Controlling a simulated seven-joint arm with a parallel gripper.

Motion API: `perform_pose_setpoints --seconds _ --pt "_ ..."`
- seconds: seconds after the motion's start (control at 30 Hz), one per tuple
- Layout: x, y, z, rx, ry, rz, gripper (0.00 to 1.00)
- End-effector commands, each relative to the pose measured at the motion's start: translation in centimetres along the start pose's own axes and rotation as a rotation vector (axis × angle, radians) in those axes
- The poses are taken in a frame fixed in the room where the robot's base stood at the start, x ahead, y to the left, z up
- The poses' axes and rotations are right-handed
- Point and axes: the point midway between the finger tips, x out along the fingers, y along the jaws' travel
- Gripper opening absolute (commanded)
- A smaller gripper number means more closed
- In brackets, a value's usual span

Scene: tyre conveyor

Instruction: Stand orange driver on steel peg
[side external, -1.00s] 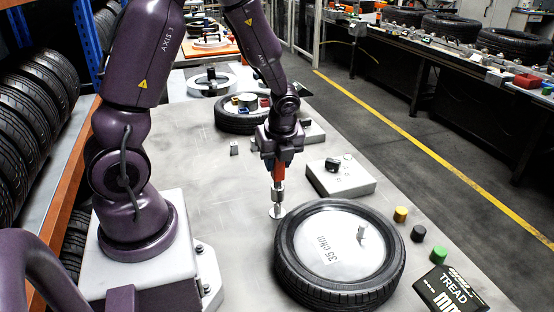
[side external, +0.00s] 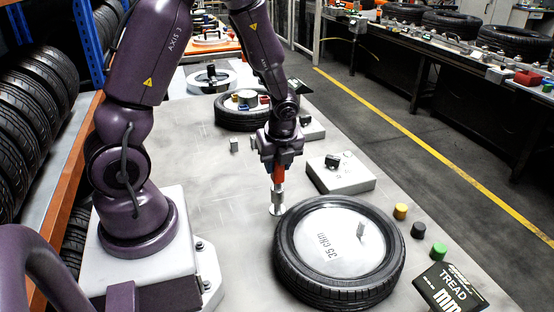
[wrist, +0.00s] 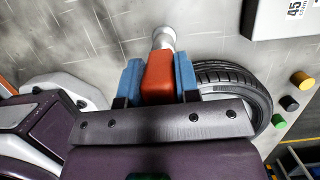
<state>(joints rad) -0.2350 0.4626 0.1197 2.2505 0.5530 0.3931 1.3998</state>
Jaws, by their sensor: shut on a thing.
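My gripper (side external: 280,161) is shut on the orange driver (side external: 279,174) and holds it upright, its steel end pointing down. In the wrist view the driver (wrist: 158,76) sits between the blue fingers of my gripper (wrist: 157,80). The steel peg stands on a small round base (side external: 277,210) on the bench, directly below the driver, left of the near tyre. The driver's steel end and the peg line up and look joined in the side view; I cannot tell whether they touch. In the wrist view a silver round part (wrist: 164,38) shows beyond the driver.
A tyre with a pale disc (side external: 340,250) lies close to the right of the peg. A grey block (side external: 340,175) stands behind it. Yellow, black and green cylinders (side external: 438,251) and a black sign (side external: 452,290) line the right edge. The bench left of the peg is clear.

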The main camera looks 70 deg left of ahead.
Motion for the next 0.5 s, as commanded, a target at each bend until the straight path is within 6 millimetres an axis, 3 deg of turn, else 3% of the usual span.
perform_pose_setpoints --seconds 0.5 --pt "1.3 0.0 -0.4 0.002 0.0 0.0 0.0"
